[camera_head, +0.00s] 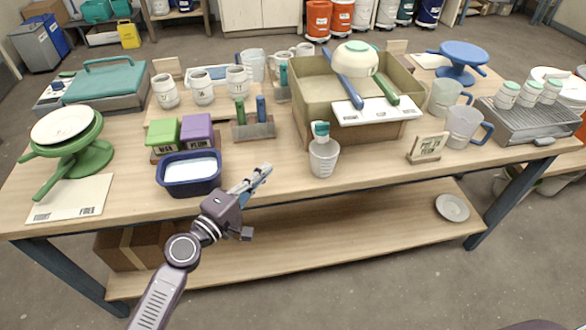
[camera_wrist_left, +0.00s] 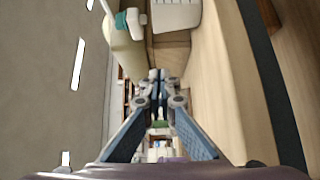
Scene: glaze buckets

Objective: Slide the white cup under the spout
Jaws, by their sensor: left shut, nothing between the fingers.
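My left gripper (camera_head: 262,171) is shut and empty, in the air at the table's front edge, just right of the blue tub. In the left wrist view its fingers (camera_wrist_left: 158,78) meet ahead of the camera. Three white cups with dark markings, a left one (camera_head: 165,91), a middle one (camera_head: 202,88) and a right one (camera_head: 238,83), stand at the back left, well beyond the gripper. I cannot tell which cup the task means. A clear cup-like vessel with a teal top (camera_head: 323,158) stands right of the gripper. I cannot clearly make out a spout. My right gripper is not in view.
The blue tub (camera_head: 189,184) holds pale liquid. Behind it are green (camera_head: 166,137) and purple (camera_head: 197,131) blocks. A large tan box (camera_head: 312,110) carries a white bowl (camera_head: 357,58). Grey mugs (camera_head: 464,126) stand at right.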

